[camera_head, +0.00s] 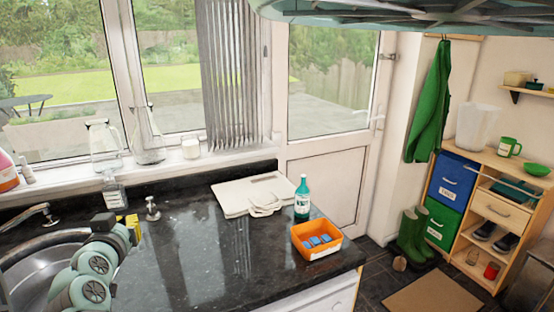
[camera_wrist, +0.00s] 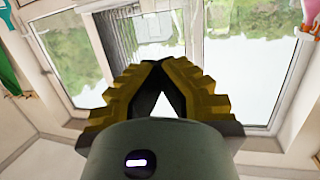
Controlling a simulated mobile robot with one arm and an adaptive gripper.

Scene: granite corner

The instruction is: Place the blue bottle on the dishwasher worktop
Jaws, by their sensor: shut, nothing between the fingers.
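A teal-blue bottle (camera_head: 302,200) with a pale label and light cap stands upright on the black granite worktop (camera_head: 210,265), near its right end. It is just behind an orange tub. A white front, perhaps the dishwasher, shows below the worktop's right end. My gripper (camera_head: 133,229) is at the lower left by the sink, well left of the bottle. In the wrist view my gripper (camera_wrist: 158,66) has its yellow fingers meeting at the tips, with nothing held. The bottle is not seen in the wrist view.
The orange tub (camera_head: 316,240) holds blue items. A white board (camera_head: 250,194) with a cloth (camera_head: 265,205) lies left of the bottle. A tap (camera_head: 28,214), a clear bottle (camera_head: 114,192) and a sink (camera_head: 40,262) are at left. The middle worktop is clear.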

